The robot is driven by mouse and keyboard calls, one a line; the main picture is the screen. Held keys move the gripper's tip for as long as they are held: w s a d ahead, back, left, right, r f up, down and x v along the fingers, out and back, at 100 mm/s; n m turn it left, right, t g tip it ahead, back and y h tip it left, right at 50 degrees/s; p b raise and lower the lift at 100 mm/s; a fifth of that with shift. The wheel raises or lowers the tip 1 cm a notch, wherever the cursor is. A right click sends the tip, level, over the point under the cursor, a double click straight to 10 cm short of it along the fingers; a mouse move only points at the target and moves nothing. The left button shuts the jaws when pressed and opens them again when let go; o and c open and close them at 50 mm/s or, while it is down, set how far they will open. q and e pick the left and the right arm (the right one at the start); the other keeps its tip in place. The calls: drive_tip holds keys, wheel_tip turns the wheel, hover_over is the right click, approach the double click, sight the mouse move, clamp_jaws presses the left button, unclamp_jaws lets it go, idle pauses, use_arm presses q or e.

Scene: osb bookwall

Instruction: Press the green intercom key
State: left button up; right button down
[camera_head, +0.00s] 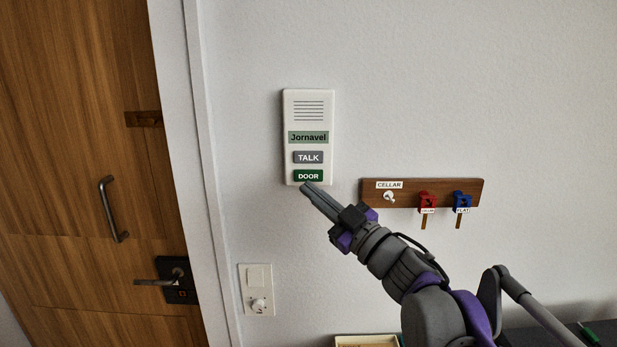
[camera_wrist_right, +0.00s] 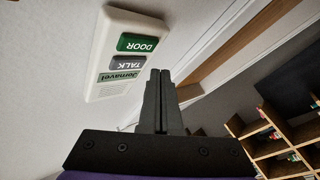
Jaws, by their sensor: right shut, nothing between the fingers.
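A white intercom panel (camera_head: 309,115) is fixed on the wall, with a speaker grille, a "Jornavel" label, a grey TALK key (camera_head: 308,157) and, below it, a green DOOR key (camera_head: 308,175). My right gripper (camera_head: 306,187) is shut and empty. In the right wrist view the intercom appears upside down, with the green key (camera_wrist_right: 138,44) clear to the left of the shut fingers (camera_wrist_right: 160,75). I cannot tell whether the fingertips touch the panel. My left gripper is not in view.
A wooden key rack (camera_head: 435,188) labelled CELLAR, with red (camera_head: 428,200) and blue (camera_head: 462,200) tagged keys, hangs right of the intercom, close to my right arm. A wooden door (camera_head: 80,180) stands at left.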

sight(300, 175)
drive_tip(key=shift+w, duration=1.25)
drive_tip(key=shift+w, duration=0.1)
idle(1.1)
drive_tip(key=shift+w, duration=0.35)
drive_tip(key=shift+w, duration=0.4)
idle(0.5)
drive_tip(key=shift+s, duration=0.15)
idle(0.3)
drive_tip(key=shift+s, duration=0.75)
drive_tip(key=shift+s, duration=2.45)
